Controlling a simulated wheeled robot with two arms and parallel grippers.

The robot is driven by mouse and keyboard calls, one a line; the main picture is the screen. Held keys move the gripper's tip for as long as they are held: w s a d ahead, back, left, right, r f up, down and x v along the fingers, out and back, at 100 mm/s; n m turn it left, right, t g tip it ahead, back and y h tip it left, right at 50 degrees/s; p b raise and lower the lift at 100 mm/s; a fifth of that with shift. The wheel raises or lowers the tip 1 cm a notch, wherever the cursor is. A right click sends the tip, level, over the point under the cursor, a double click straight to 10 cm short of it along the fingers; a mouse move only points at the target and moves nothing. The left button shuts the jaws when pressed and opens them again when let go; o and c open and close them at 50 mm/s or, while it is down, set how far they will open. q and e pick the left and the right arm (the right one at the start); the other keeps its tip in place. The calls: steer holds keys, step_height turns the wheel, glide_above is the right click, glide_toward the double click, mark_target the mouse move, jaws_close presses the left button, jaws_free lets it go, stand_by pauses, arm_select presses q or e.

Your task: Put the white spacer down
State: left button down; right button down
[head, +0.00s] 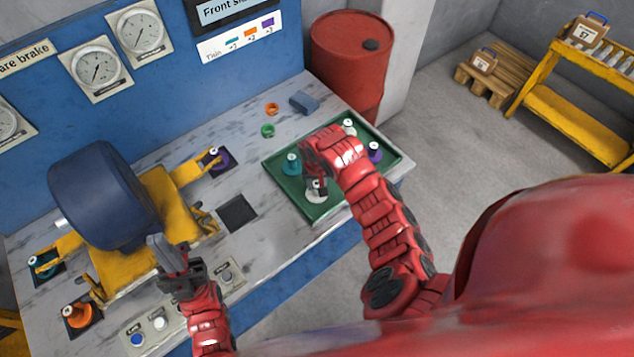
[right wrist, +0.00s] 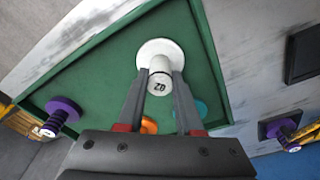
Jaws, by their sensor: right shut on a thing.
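The white spacer (right wrist: 160,68) has a wide round foot and a stem marked with a number. My right gripper (right wrist: 160,76) is shut on its stem. In the head view the spacer (head: 316,194) is in the near part of the green tray (head: 275,172), under my right gripper (head: 317,180). Its foot is at or very close to the tray floor; I cannot tell whether it touches. My left gripper (head: 172,258) is in front of the yellow motor stand, away from the tray, with no thing visible in it; its jaw gap is unclear.
The tray also holds a teal spacer (head: 291,165), a purple spacer (head: 375,152) and another white-topped piece (head: 348,124). An empty black pad (head: 237,212) lies left of the tray. The dark blue motor (head: 100,195) stands on the left. Rings and a blue block (head: 304,102) lie behind.

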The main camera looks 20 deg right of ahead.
steer(key=shift+f, duration=0.1)
steer(key=c, duration=1)
jaws_free()
steer(key=shift+f, duration=0.1)
steer(key=o, duration=0.4)
steer(key=shift+o, duration=0.2)
